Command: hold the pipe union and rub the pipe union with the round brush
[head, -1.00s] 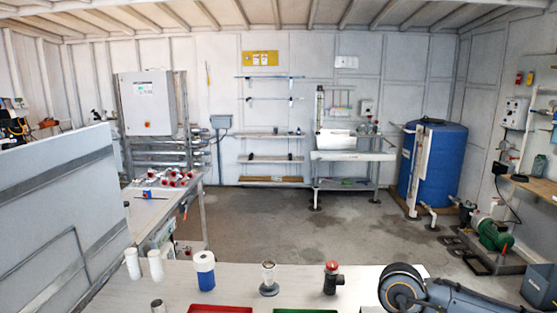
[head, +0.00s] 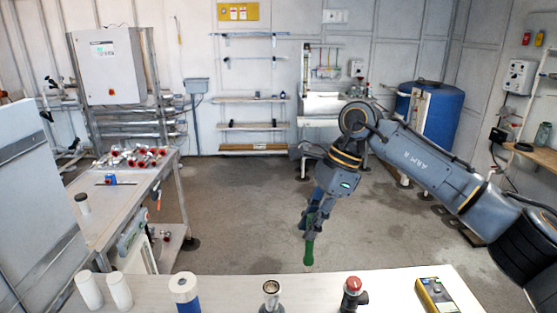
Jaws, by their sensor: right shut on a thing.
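My right gripper (head: 312,220) hangs above the far edge of the white table, pointing down. It is shut on a slim green-handled tool, which looks like the round brush (head: 309,250); its lower end is pale and small. A dark fitting with a metal ring on top (head: 271,290) stands upright on the table, and I cannot tell whether it is the pipe union. A dark fitting with a red cap (head: 353,288) stands to its right. The gripper and tool are apart from both. My left gripper is out of view.
On the white table (head: 225,287) stand two white cylinders (head: 89,290), a blue-and-white cylinder (head: 184,292) and a yellow-and-black device (head: 435,296). A side bench (head: 115,208) with red-ended fittings is at left. The floor beyond the table is clear.

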